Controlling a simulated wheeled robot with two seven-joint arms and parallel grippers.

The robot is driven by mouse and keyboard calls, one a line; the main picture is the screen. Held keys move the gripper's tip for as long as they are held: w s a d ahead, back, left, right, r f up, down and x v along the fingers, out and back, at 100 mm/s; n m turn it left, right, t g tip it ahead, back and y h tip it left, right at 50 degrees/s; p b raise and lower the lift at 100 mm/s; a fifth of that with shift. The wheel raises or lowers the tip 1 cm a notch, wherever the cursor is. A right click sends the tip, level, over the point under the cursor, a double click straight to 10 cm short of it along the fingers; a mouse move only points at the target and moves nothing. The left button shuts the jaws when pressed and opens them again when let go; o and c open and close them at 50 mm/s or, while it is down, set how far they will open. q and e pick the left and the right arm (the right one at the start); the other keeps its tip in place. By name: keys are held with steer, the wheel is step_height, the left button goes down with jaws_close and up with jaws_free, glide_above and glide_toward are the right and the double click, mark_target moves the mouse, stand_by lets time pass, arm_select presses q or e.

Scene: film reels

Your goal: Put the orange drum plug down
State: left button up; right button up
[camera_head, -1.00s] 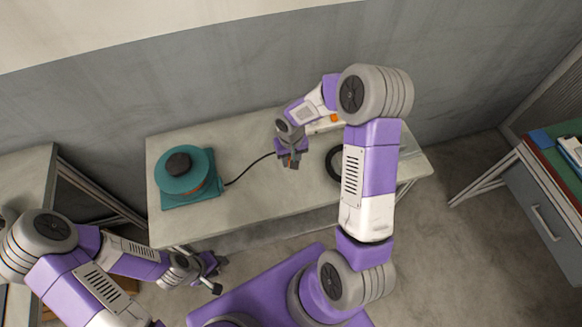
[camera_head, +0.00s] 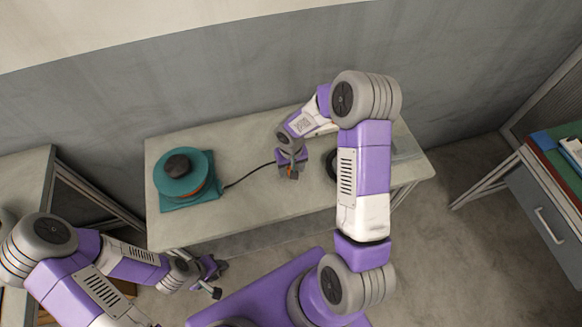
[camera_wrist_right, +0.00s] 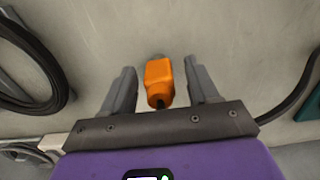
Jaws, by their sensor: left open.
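The orange drum plug (camera_wrist_right: 158,78) lies between the two fingers of my right gripper (camera_wrist_right: 161,84) in the right wrist view, with a gap on each side. The fingers look open around it. I cannot tell whether the plug rests fully on the table. In the head view my right gripper (camera_head: 291,173) is over the middle of the grey table (camera_head: 250,200), and only a little orange shows there. A black cord (camera_head: 248,175) runs from the teal cable drum (camera_head: 183,182) towards that gripper. My left gripper (camera_head: 212,277) is open and empty in front of the table.
A coiled black cable (camera_wrist_right: 45,75) lies on the table beside the gripper, partly hidden by my right arm in the head view. A pale object (camera_wrist_right: 50,143) is near it. Table space between drum and gripper is clear apart from the cord. A drawer cabinet (camera_head: 545,205) stands right.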

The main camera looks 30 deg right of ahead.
steer(key=shift+r, duration=0.2)
step_height(320, 180, up, 12)
steer(key=p, duration=0.2)
steer(key=shift+p, duration=0.35)
